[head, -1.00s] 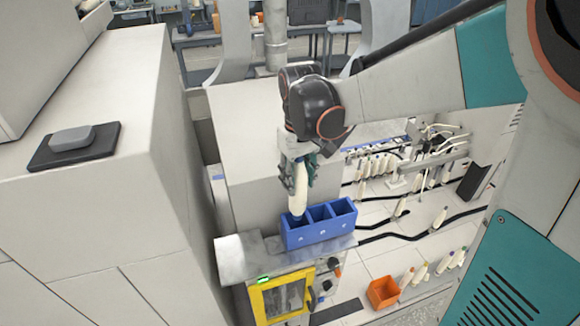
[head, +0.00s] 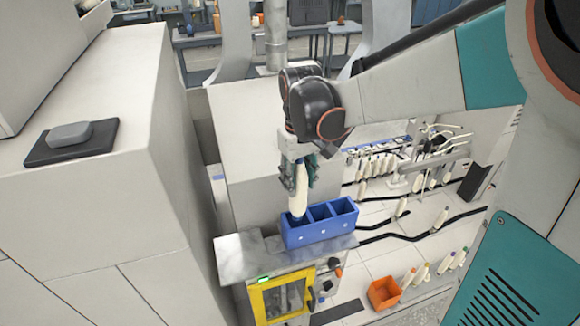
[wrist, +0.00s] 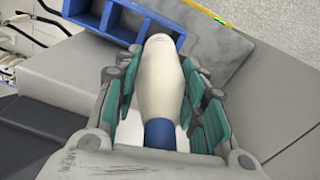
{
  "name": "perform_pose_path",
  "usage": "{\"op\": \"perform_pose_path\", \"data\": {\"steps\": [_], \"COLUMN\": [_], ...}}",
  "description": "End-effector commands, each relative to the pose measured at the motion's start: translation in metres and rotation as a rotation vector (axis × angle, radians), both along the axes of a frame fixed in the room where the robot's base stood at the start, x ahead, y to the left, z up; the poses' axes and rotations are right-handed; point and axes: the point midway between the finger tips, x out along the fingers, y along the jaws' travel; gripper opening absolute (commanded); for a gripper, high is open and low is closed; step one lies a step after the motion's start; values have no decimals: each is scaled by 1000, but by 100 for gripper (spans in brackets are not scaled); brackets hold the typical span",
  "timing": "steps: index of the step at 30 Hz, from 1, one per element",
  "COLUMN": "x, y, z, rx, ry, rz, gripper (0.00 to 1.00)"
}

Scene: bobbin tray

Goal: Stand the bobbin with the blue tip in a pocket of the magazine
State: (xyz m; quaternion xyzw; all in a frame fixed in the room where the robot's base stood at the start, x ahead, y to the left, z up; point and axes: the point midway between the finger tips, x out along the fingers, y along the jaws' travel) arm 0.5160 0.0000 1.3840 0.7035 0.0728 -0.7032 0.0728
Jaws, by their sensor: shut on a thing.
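A white bobbin with a blue end (wrist: 158,134) is between the fingers of my gripper (wrist: 160,105). In the wrist view its blue end is nearest the palm and its white end points away. In the head view my gripper (head: 299,172) is shut on the upright bobbin (head: 299,194) over the left pocket of the blue magazine (head: 322,232). The bobbin's lower end is at the pocket's mouth; I cannot tell how deep it is. The other two pockets look empty. The magazine also shows in the wrist view (wrist: 108,18).
The magazine stands on a grey metal shelf (head: 237,258) above a yellow-framed door (head: 283,297). A large pale cabinet stands close on the left. An orange bin (head: 384,293) and several coloured-tip bobbins are on the right.

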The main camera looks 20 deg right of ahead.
Motion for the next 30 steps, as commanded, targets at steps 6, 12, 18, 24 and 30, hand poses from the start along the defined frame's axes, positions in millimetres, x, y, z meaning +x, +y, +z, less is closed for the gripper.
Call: {"op": "perform_pose_path", "data": {"steps": [6,12,18,24,30], "x": [0,0,0,0,0], "y": [0,0,0,0,0], "z": [-7,-12,-18,-23,-28], "rx": [0,0,0,0,0], "ry": [0,0,0,0,0], "rz": [0,0,0,0,0], "gripper": [12,12,12,12,12]}}
